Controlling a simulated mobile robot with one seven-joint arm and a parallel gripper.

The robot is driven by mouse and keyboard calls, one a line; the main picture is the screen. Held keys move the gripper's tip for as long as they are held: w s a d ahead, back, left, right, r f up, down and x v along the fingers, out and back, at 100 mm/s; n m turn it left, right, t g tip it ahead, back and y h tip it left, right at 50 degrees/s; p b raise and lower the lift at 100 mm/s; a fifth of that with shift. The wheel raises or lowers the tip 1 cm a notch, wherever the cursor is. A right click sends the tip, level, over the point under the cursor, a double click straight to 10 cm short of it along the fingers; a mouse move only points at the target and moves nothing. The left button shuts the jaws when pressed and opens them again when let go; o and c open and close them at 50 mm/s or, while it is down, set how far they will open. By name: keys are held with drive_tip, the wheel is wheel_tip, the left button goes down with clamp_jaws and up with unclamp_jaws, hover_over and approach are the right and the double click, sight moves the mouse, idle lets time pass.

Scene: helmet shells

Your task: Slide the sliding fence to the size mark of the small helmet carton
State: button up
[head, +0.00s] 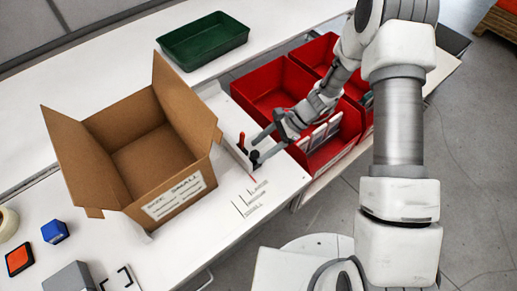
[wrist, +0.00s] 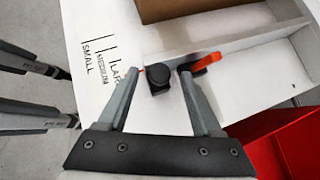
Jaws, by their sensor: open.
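The open carton (head: 150,150) labelled SIZE: SMALL stands on the white bench; its edge also shows in the wrist view (wrist: 190,8). The sliding fence (wrist: 250,40) is a pale bar beside it, with a black knob (wrist: 157,76) and a red lever (wrist: 207,62). The size marks (head: 250,197) are black lines on the bench; in the wrist view LARGE is nearest the fence's red pointer (wrist: 142,71), then MEDIUM, with SMALL (wrist: 88,58) farthest. My gripper (wrist: 162,75) is open, its fingertips on either side of the knob; whether they touch it I cannot tell.
Red bins (head: 275,85) stand right of the fence, one holding white cards or plates. A green tray (head: 204,40) lies behind the carton. A blue block (head: 54,231), an orange pad (head: 19,259) and a tape roll (head: 7,223) lie at the left. The bench around the marks is clear.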

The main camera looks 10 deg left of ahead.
drive_tip(key=shift+x, duration=0.8)
clamp_jaws()
idle(0.9)
